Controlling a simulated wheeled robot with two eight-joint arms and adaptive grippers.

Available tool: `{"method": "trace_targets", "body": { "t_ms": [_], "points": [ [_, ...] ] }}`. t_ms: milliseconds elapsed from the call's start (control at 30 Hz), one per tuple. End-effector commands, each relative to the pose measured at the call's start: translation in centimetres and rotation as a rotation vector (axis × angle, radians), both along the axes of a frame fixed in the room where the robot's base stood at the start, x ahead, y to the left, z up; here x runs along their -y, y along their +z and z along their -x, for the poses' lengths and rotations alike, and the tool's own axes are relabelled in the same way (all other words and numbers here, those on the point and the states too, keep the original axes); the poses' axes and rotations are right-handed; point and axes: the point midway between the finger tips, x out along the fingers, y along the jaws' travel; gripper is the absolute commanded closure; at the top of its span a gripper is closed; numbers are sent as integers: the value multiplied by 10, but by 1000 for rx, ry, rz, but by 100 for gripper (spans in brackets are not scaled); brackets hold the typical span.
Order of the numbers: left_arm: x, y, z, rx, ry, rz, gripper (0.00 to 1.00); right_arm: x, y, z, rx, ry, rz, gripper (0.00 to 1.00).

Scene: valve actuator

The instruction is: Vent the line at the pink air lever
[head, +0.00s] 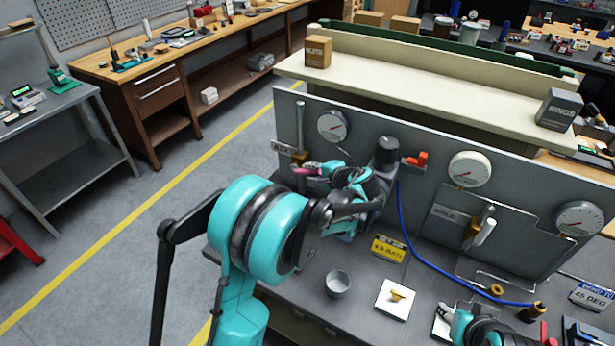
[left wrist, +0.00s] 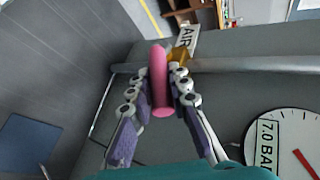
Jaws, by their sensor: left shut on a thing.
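The pink air lever (head: 301,171) sticks out from a brass valve (head: 299,157) on the pipe at the left of the grey panel. In the left wrist view the pink lever (left wrist: 159,82) stands between my fingers, with the AIR tag (left wrist: 187,38) just behind it. My left gripper (head: 318,168) is shut on the lever; its fingers (left wrist: 160,92) lie along both sides of it. My right arm shows at the bottom right; its gripper (head: 442,318) is partly cut off, and its finger state is unclear.
A gauge (head: 333,126) sits right of the air pipe and shows large in the left wrist view (left wrist: 285,145). A dark actuator (head: 383,170) with a blue hose (head: 412,232) stands close behind my left wrist. A grey cup (head: 338,284) and a white pad (head: 396,299) lie on the bench.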

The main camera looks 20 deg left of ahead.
Motion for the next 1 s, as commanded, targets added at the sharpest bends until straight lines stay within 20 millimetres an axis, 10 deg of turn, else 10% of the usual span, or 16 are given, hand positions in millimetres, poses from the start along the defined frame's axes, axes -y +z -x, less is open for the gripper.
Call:
{"method": "trace_targets", "body": {
  "t_ms": [400,1000],
  "points": [
    [7,-26,1,34,1,-250,100,0,-54,0,0,0,0,60],
    [8,-27,2,43,1,-318,100,0,-63,0,0,0,0,60]
  ]
}}
